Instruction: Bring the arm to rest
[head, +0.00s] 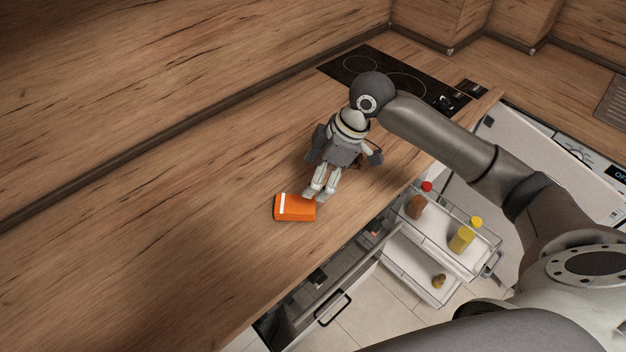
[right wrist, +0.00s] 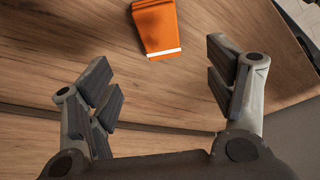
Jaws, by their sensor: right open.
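My right gripper (head: 322,192) is above the wooden counter, its fingers pointing down and toward the front of the counter. In the right wrist view the right gripper (right wrist: 163,85) has its fingers spread wide with nothing between them. An orange box (head: 295,208) with a white stripe lies on the counter just beside the fingertips in the head view. The orange box (right wrist: 156,27) also shows in the right wrist view, beyond the fingertips and apart from them. My left gripper is not in view.
A black cooktop (head: 400,80) is set in the counter behind my right arm. Below the counter edge, a pulled-out rack (head: 440,235) holds several bottles. An open drawer (head: 325,290) stands in front of the counter. The counter's left part is clear.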

